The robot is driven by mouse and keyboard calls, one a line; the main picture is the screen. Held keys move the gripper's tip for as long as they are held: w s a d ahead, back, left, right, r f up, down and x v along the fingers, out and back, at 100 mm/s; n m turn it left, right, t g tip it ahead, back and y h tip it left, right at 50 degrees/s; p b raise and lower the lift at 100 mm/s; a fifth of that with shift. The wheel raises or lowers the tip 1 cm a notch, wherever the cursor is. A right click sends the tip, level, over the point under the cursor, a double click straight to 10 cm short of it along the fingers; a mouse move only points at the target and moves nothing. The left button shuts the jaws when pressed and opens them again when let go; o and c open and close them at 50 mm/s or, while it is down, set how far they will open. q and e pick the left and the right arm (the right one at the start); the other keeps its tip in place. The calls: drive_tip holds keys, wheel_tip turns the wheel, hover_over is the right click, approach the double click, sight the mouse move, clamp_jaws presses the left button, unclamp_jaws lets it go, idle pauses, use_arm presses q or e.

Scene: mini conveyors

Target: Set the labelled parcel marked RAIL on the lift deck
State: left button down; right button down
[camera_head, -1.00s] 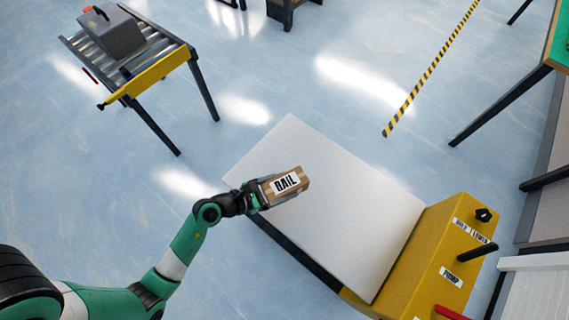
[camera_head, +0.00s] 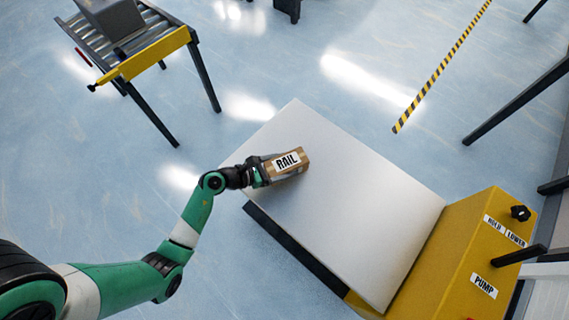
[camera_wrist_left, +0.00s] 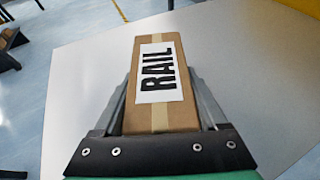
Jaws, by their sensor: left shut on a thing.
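The RAIL parcel (camera_head: 288,163) is a small brown cardboard box with tape and a white label. My left gripper (camera_head: 268,171) is shut on it, over the far-left part of the pale lift deck (camera_head: 350,210). In the left wrist view the parcel (camera_wrist_left: 157,115) sits between the two fingers (camera_wrist_left: 160,110), its label facing the camera, with the deck (camera_wrist_left: 75,100) behind it. I cannot tell whether its underside touches the deck. My right gripper is not in view.
The lift's yellow housing (camera_head: 465,255) with HOLD, LOWER and PUMP labels, a knob and a lever stands at the deck's right end. A roller conveyor (camera_head: 150,45) carrying a grey case (camera_head: 112,20) stands at upper left. The rest of the deck is bare.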

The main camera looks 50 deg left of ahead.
use_arm(q)
drive_tip(key=shift+w+f, duration=0.1)
unclamp_jaws()
drive_tip(key=shift+s+r, duration=0.2)
drive_tip(key=shift+r, duration=0.1)
drive_tip(key=p+v, duration=0.4)
drive_tip(key=v, duration=0.6)
drive_tip(key=shift+s+a+r+p, duration=0.1)
drive_tip(key=shift+s+a+p, duration=0.15)
drive_tip(key=shift+p, duration=0.1)
drive_tip(key=shift+s+r, duration=0.1)
drive_tip(key=shift+s, duration=0.45)
